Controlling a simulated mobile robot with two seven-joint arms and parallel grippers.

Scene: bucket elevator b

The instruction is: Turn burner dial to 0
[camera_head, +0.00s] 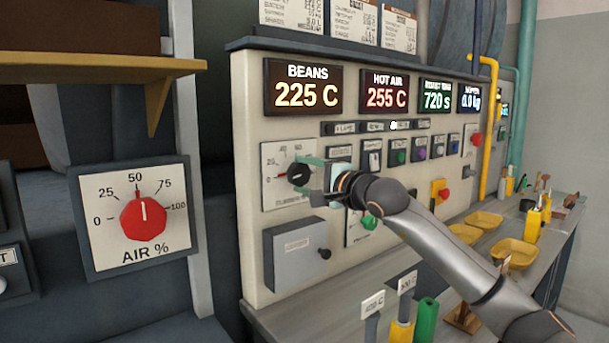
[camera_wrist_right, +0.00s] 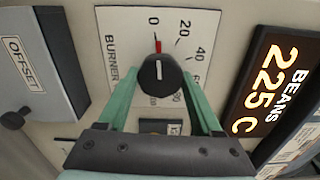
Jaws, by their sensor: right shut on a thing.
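The burner dial (camera_head: 299,174) is a round black knob with a red pointer on a white scale plate (camera_head: 272,195) on the control panel. The knob also shows in the right wrist view (camera_wrist_right: 158,75), its red pointer directed at the 0 mark. My right gripper (camera_head: 308,176) reaches in from the right, its green fingers on either side of the knob and shut on it. In the right wrist view the gripper (camera_wrist_right: 160,88) partly covers the higher scale numbers. My left gripper is not in view.
A grey box (camera_head: 296,257) with a small black knob juts out below the dial. A red AIR % dial (camera_head: 143,218) is on a separate panel at left. Lit displays (camera_head: 302,87) sit above. Yellow trays (camera_head: 485,220) stand on the counter at right.

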